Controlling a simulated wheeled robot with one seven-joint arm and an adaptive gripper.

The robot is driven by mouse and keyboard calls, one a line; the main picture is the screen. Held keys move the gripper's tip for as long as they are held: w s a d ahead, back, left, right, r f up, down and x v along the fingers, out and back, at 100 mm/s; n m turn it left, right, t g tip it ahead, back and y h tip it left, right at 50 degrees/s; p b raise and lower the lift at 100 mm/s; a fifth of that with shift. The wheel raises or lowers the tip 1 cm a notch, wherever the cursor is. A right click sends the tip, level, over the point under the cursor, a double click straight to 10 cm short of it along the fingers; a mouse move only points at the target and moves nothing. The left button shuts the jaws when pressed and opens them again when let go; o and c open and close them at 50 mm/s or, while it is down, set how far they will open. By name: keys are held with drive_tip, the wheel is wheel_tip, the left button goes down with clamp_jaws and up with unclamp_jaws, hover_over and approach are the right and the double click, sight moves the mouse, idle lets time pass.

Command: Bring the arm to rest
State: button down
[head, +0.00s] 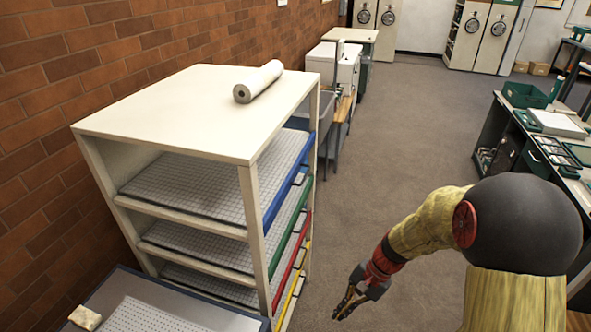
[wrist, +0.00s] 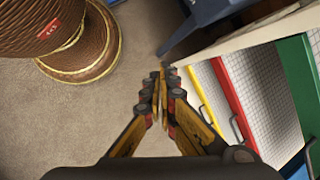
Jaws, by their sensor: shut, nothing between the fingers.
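My gripper (head: 346,308) hangs at the end of my bent arm, over the open floor to the right of the shelf unit in the head view. In the wrist view my gripper (wrist: 163,78) points down past the shelf unit, its two yellow and black fingers together at the tips. It is shut and empty, and it touches nothing that I can see.
A cream shelf unit (head: 180,105) with drawers fronted in blue, green, red and yellow stands at the left. A white roll (head: 258,81) lies on its top. A desk (head: 560,165) stands at the right. Grey floor (head: 408,125) is clear between them.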

drive_tip(key=s+d+r+n+t+h, duration=0.1)
drive_tip(key=s+d+r+n+t, duration=0.1)
drive_tip(key=s+r, duration=0.3)
drive_tip(key=s+d+r+n+t+h, duration=0.2)
drive_tip(key=s+r, duration=0.3)
drive_tip(key=r, duration=0.8)
drive_tip(key=s+d+r+n+t+h, duration=0.2)
drive_tip(key=s+r+n+t, duration=0.1)
drive_tip(key=r, duration=0.6)
drive_tip(key=shift+s+r+n, duration=0.2)
drive_tip(key=shift+s+n, duration=0.4)
drive_tip(key=shift+s, duration=0.35)
